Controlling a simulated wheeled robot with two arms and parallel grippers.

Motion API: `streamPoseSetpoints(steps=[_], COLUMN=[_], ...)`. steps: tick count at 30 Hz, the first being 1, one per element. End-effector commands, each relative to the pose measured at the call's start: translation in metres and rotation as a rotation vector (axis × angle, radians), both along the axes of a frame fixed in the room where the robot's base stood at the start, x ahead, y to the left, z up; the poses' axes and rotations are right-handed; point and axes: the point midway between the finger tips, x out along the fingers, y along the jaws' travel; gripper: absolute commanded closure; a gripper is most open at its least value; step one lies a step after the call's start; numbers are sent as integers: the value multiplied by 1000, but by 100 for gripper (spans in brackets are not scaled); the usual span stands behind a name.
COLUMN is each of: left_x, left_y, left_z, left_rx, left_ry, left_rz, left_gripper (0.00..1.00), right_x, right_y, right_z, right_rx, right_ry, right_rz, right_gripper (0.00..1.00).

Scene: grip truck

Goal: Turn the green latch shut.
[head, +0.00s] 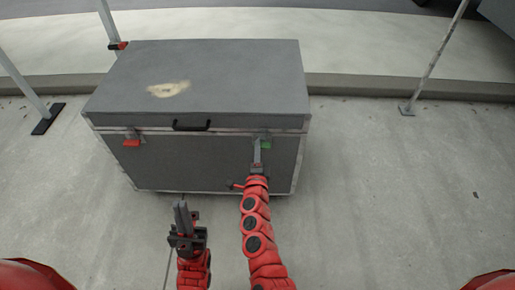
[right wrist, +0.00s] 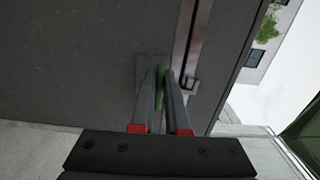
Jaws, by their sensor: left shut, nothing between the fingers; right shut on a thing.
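A grey case (head: 220,163) with a closed lid stands on the concrete. A green latch (head: 266,145) is on its front at the right; it also shows in the right wrist view (right wrist: 160,84), between my fingers. My right gripper (head: 257,148) reaches up to the latch and is shut on it; in the right wrist view its fingers (right wrist: 166,90) stand on either side of the green part. A red latch (head: 131,143) is on the front at the left. My left gripper (head: 182,212) is shut and empty, in front of the case and apart from it.
A black handle (head: 192,125) is at the middle of the lid's front edge. Metal poles stand at the left (head: 26,90) and the right (head: 434,60) behind the case. A kerb (head: 360,87) runs behind it. The concrete to the right is clear.

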Motion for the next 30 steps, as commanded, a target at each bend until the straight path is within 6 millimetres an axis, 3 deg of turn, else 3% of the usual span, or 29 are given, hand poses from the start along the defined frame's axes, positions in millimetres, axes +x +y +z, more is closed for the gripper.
streamPoseSetpoints(steps=[11,12,16,26,30], left_x=[0,0,0,0,0], left_y=[0,0,0,0,0], left_z=[0,0,0,1,4], left_rx=[0,0,0,0,0], left_ry=[0,0,0,0,0], left_rz=[0,0,0,0,0], left_gripper=[100,100,100,100,100], right_x=[0,0,0,-2,-17], right_y=[0,0,0,0,1], right_z=[0,0,0,0,-1], right_rx=[-6,-6,-5,-3,-3], right_ry=[0,0,0,1,2], right_rz=[1,1,1,1,1], right_gripper=[100,80,57,57,57])
